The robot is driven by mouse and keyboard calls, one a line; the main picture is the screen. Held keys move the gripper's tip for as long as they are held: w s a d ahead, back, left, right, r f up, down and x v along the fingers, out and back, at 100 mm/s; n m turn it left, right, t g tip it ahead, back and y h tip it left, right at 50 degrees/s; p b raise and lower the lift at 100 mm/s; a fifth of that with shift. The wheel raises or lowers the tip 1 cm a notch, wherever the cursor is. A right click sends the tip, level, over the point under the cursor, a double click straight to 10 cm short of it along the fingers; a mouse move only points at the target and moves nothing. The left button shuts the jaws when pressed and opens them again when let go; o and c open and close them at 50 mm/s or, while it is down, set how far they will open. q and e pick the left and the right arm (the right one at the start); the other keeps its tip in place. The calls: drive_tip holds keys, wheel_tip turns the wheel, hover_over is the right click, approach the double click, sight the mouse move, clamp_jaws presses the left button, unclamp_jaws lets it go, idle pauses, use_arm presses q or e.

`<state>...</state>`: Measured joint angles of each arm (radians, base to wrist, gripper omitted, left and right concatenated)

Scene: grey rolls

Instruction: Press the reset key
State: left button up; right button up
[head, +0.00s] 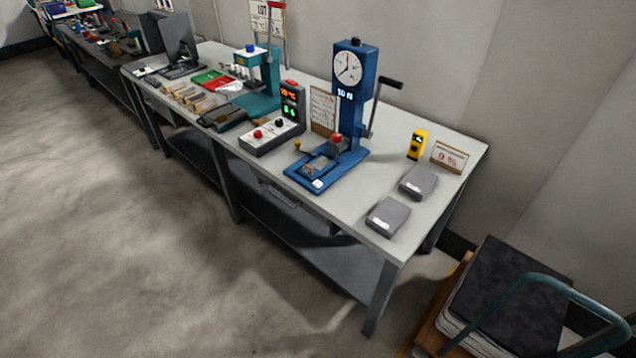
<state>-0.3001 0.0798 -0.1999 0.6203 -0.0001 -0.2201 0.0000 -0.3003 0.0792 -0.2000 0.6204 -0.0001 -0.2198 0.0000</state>
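No label that reads reset is legible, so I cannot tell which control is the reset key. A blue test stand (354,110) with a round dial (347,69), a small lit display (345,93) and a side crank (389,83) stands on the bench. A red knob (337,139) shows low on it, and a small white piece (318,183) lies at its base's front corner. Neither gripper is in view.
The grey bench (440,190) runs along the wall. Two grey blocks (388,216) (418,181), a yellow device (417,144) and a small sign (449,157) sit at its right end. A teal press (262,85) stands farther left. A loaded cart (510,290) is at lower right; open floor lies left.

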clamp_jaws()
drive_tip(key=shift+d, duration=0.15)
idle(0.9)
